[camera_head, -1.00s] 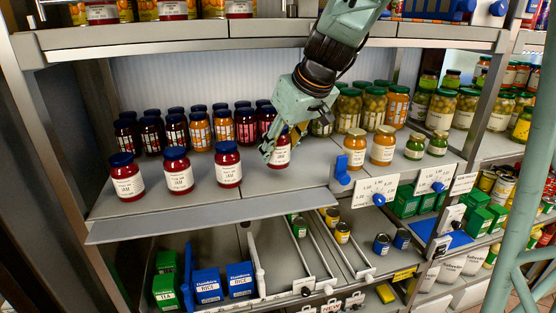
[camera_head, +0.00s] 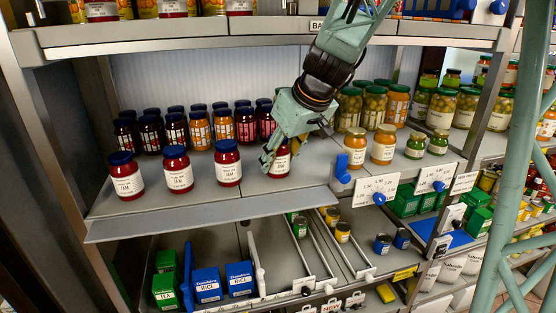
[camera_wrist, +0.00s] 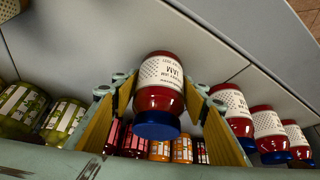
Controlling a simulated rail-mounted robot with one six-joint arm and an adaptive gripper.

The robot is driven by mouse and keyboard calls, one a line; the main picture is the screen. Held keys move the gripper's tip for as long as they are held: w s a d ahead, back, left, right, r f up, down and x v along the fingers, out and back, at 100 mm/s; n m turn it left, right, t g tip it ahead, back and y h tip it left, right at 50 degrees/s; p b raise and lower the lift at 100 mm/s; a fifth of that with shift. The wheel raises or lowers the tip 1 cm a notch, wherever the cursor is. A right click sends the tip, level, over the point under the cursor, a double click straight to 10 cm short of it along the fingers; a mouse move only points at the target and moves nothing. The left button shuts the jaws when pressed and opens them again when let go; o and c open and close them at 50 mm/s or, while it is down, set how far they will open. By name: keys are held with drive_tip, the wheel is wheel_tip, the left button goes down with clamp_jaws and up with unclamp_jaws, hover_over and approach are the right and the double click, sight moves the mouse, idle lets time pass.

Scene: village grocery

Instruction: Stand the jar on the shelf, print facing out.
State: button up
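The jar (camera_head: 279,164) is red with a dark blue lid and a white label reading JAM. In the wrist view, the jar (camera_wrist: 160,95) sits between the yellow finger pads of my gripper (camera_wrist: 160,90), lid toward the camera. My fingers partly hide its top in the head view.
Three similar jam jars (camera_head: 177,170) stand in a front row to the left, labels outward. Darker and orange jars (camera_head: 198,130) stand behind. Yellow-orange jars (camera_head: 383,146) and a blue-knobbed price holder (camera_head: 342,168) are to the right. Bare shelf lies between the jam row and my gripper.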

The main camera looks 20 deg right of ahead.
drive_tip(key=shift+o, duration=1.4)
drive_tip(key=shift+r, duration=0.2)
drive_tip(key=shift+r, duration=0.2)
drive_tip(key=v, duration=1)
drive_tip(key=shift+s+d+r+p, duration=0.1)
drive_tip(key=shift+s+r+p, duration=0.15)
drive_tip(key=shift+p, duration=0.1)
drive_tip(key=shift+s+d+r, duration=0.1)
drive_tip(key=shift+s+r, duration=0.05)
drive_tip(key=shift+r, duration=0.2)
